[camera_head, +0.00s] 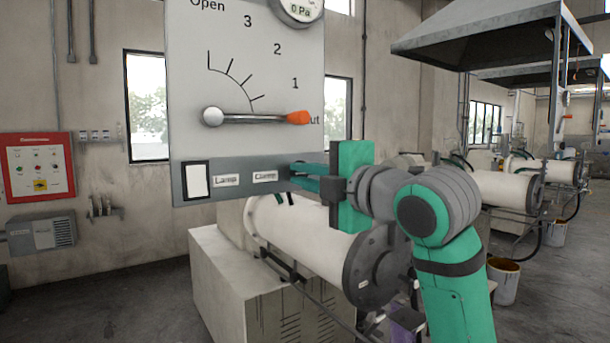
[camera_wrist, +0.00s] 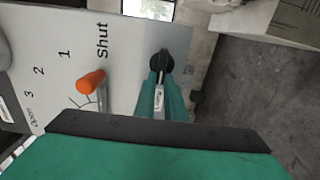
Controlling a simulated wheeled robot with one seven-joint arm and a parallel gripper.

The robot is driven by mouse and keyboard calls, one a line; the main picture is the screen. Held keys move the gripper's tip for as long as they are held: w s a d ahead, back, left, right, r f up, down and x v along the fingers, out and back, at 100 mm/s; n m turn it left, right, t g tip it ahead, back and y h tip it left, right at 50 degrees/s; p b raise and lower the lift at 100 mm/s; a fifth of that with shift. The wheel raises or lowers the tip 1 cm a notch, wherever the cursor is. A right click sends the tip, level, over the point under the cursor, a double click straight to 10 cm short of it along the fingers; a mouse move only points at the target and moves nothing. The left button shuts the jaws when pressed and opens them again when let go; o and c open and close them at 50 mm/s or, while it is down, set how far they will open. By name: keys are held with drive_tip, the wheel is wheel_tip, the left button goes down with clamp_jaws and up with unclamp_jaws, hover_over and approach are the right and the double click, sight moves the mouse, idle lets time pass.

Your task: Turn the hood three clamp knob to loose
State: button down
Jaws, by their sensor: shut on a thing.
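The clamp knob (camera_wrist: 160,61) is dark and round, on the lower strip of the panel (camera_head: 230,70), beside the "Clamp" label (camera_head: 265,176). My gripper (camera_head: 293,174) reaches it from the right, with its green fingers shut on the knob. In the head view the fingers mostly hide the knob. In the wrist view the knob shows at the fingertips (camera_wrist: 161,78). I cannot read the knob's setting.
Above the strip is a damper lever with an orange tip (camera_head: 298,118), pointing at "Shut". A white rocker switch (camera_head: 196,181) sits by the "Lamp" label. A white mill cylinder (camera_head: 310,235) lies below my gripper. A hood (camera_head: 490,35) hangs at upper right.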

drive_tip(key=c, duration=1.8)
unclamp_jaws()
drive_tip(key=shift+s, duration=0.15)
